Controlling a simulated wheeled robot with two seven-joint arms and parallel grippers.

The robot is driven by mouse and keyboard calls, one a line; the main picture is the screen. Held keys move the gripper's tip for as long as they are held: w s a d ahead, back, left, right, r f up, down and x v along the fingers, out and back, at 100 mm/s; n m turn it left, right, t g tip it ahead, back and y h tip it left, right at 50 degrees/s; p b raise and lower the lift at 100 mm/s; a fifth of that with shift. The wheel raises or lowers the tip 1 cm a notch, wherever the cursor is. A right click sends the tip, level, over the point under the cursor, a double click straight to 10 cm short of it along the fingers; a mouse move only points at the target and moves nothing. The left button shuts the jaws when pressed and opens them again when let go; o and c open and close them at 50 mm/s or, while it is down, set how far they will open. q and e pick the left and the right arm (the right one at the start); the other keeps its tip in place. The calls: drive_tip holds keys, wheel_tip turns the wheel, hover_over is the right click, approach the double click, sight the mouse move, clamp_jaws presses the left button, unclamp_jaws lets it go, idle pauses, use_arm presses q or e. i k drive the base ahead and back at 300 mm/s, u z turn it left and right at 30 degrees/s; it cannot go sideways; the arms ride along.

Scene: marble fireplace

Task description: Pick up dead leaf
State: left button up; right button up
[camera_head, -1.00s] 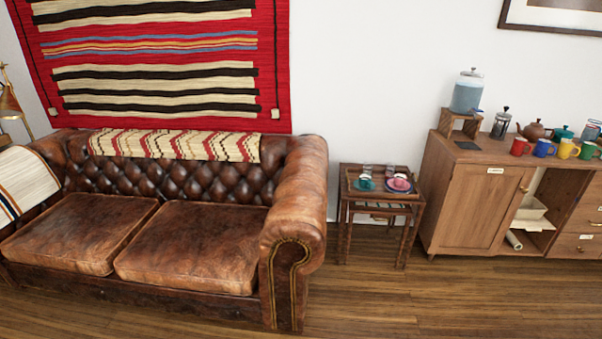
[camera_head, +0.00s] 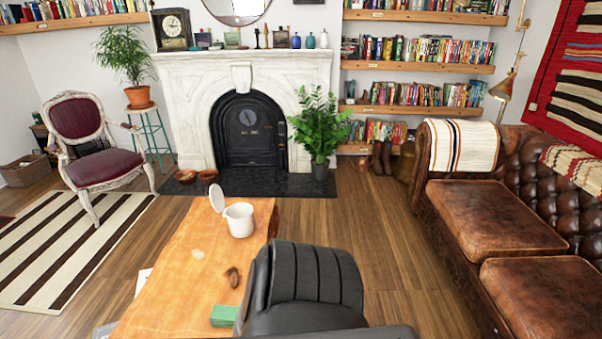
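A small brown, curled item that looks like the dead leaf (camera_head: 233,276) lies on the orange-brown wooden table (camera_head: 175,290). It is near the table's right side, just left of a black padded shape. A white lidded container (camera_head: 240,220) with its round lid raised stands at the table's far end.
A green block (camera_head: 224,316) lies near the front of the table. The leather sofa (camera_head: 490,215) is at right, with open wood floor (camera_head: 395,265) between.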

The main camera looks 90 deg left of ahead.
sight(235, 278)
drive_tip(key=k, duration=2.75)
drive_tip(key=u, duration=1.1)
